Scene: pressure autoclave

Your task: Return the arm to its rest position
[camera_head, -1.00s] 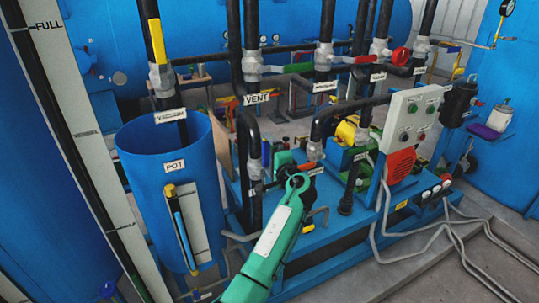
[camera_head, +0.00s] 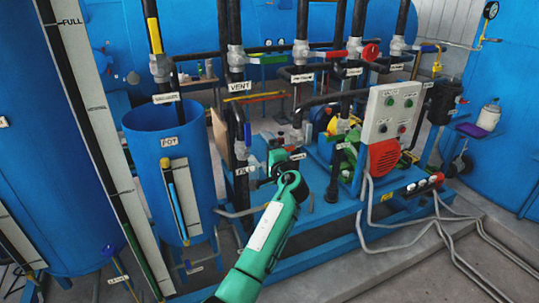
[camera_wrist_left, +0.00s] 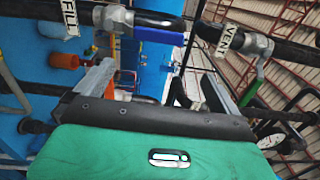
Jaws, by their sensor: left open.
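My left arm (camera_head: 266,238) reaches up from the bottom middle of the head view, in front of the pump skid. Its green forearm ends beside the FILL pipe; the fingers are hard to make out there. In the left wrist view my left gripper (camera_wrist_left: 153,88) has its two grey fingers wide apart. I see nothing held between them. Beyond the fingers are a pipe labelled FILL (camera_wrist_left: 70,17) with a blue handle (camera_wrist_left: 158,36) and a pipe labelled VENT (camera_wrist_left: 230,40) with a green lever (camera_wrist_left: 251,88). My right gripper is not in view.
A blue pot (camera_head: 143,185) stands left of the arm. Black vertical pipes (camera_head: 234,100) rise close behind it. A control panel (camera_head: 392,112) and red motor grille (camera_head: 384,160) stand to the right. Grey hoses (camera_head: 400,238) lie on the floor at the right. Bare floor shows at the lower right.

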